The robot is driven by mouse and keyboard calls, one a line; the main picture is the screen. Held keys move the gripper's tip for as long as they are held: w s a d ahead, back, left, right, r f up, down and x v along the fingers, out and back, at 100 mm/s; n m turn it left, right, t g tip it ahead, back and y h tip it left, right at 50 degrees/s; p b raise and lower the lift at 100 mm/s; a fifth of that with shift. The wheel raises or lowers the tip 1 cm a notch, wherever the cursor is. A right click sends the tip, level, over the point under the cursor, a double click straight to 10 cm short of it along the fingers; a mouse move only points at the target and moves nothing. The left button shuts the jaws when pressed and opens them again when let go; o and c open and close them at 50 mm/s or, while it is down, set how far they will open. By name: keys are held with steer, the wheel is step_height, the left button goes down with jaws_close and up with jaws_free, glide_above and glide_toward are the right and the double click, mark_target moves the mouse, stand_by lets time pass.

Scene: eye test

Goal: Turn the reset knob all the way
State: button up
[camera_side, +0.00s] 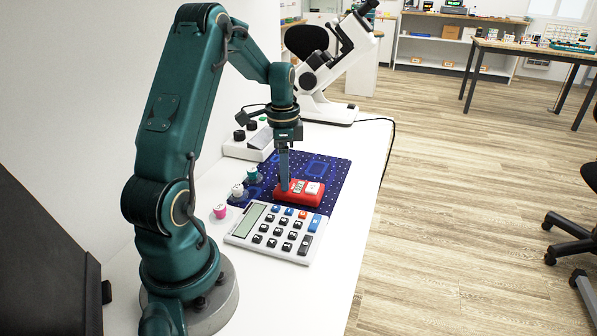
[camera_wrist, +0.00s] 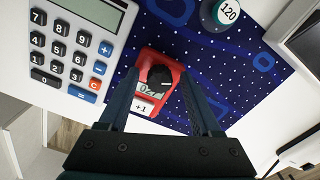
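A red counter (camera_wrist: 177,69) lies on the blue patterned mat (camera_wrist: 160,30) in the wrist view. It has a small display reading about 027, partly covered, and a white +1 button (camera_wrist: 141,107). A black round knob (camera_wrist: 160,75) sits at its far end. My gripper (camera_wrist: 160,82) is open, with one finger on each side of the knob and a gap on both sides. In the side view my gripper (camera_side: 284,186) points down at the left end of the red counter (camera_side: 312,199). The knob is hidden or too small to tell there.
A calculator (camera_side: 258,242) lies close in front of the counter. Small round pieces in teal (camera_side: 253,176), white (camera_side: 237,190) and pink (camera_side: 219,211) stand to the left. A grey control box (camera_side: 245,148) and a white microscope (camera_side: 330,108) stand behind. The table's right side is clear.

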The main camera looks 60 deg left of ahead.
steer(key=shift+r, duration=0.1)
steer(key=shift+r, duration=2.9)
steer(key=shift+r, duration=0.1)
steer(key=shift+r+n, duration=0.55)
steer(key=shift+n, duration=0.05)
steer(key=shift+f, duration=3.65)
jaws_close()
